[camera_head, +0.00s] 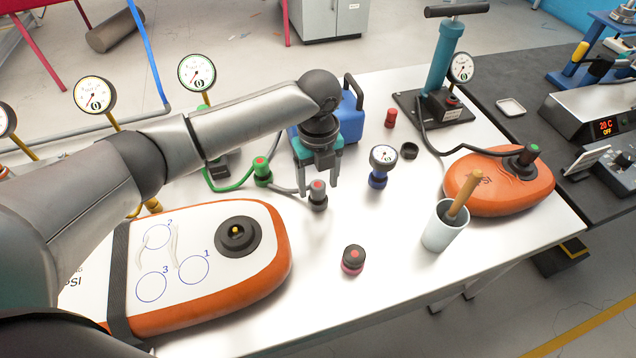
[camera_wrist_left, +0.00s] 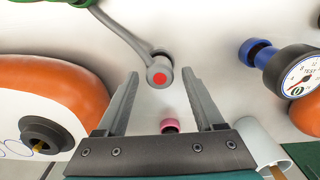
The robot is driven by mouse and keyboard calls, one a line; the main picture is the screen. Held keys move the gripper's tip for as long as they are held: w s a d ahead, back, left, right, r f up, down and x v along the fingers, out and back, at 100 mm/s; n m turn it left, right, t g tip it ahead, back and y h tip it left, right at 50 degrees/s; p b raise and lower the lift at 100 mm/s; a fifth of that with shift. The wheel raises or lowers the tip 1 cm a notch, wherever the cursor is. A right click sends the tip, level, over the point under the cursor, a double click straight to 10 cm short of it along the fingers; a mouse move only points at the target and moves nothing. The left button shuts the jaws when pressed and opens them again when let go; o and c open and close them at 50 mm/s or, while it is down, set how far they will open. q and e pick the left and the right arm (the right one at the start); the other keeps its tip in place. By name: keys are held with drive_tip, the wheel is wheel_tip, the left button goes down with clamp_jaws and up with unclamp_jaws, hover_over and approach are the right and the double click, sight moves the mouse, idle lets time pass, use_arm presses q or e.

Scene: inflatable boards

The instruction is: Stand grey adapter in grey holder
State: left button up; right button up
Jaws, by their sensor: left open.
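The grey adapter (camera_head: 318,187), with a red spot on top and a grey hose, looks upright on the white table. It also shows in the left wrist view (camera_wrist_left: 159,74). The grey holder (camera_head: 318,204) shows as a darker ring at its foot, and the adapter appears to stand in it; how deep it sits is hidden. My left gripper (camera_head: 319,189) points down, open, with one finger on each side of the adapter. In the wrist view its fingers (camera_wrist_left: 160,76) are spread with gaps to the adapter. My right gripper is out of view.
A green adapter (camera_head: 262,172) stands close left, a blue-based gauge (camera_head: 381,166) to the right. A black-and-pink piece (camera_head: 353,259) is nearer the front. Orange boards (camera_head: 205,311) (camera_head: 510,195), a mug (camera_head: 441,232) and a pump (camera_head: 447,65) surround them. The table's middle front is mostly clear.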

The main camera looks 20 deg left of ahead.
sight(319, 186)
use_arm(q)
wheel_tip(319, 186, up, 11)
drive_tip(key=p, duration=0.2)
drive_tip(key=shift+f, duration=0.1)
idle(0.5)
